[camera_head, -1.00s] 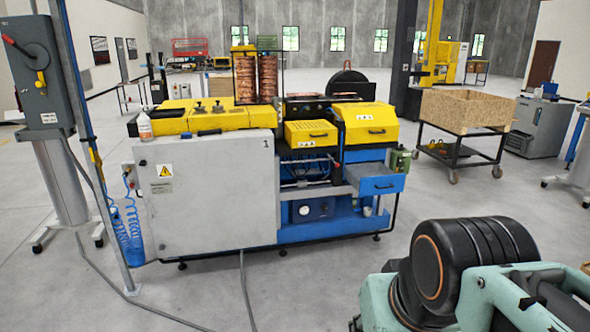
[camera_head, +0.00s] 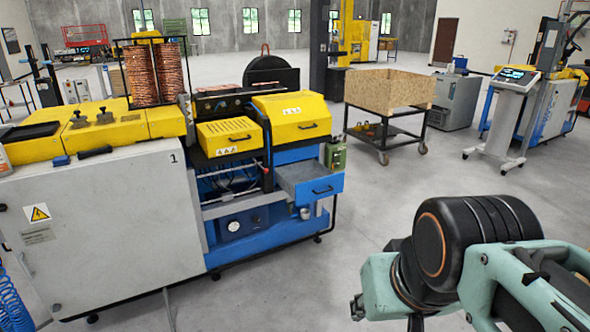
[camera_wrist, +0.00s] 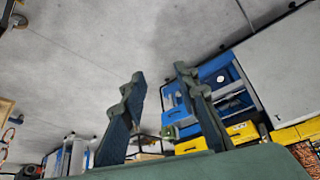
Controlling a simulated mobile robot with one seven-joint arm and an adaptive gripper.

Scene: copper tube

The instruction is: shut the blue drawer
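The blue drawer (camera_head: 322,189) is pulled out from the right end of the blue and yellow machine in the head view. Its front has a dark handle, and its grey inside shows from above. In the wrist view, where the machine appears upside down, the drawer (camera_wrist: 172,98) shows beyond my right-hand finger, partly hidden by it. My gripper (camera_wrist: 156,78) has its two fingers spread apart with nothing between them. It is away from the drawer, not touching it. In the head view my arm is at the lower right, and the fingers are not clearly visible.
The machine's grey cabinet (camera_head: 105,230) fills the left. A green box (camera_head: 335,153) is mounted beside the drawer. A wooden crate on a wheeled cart (camera_head: 388,90) and a console (camera_head: 512,100) stand farther right. The floor before the drawer is clear.

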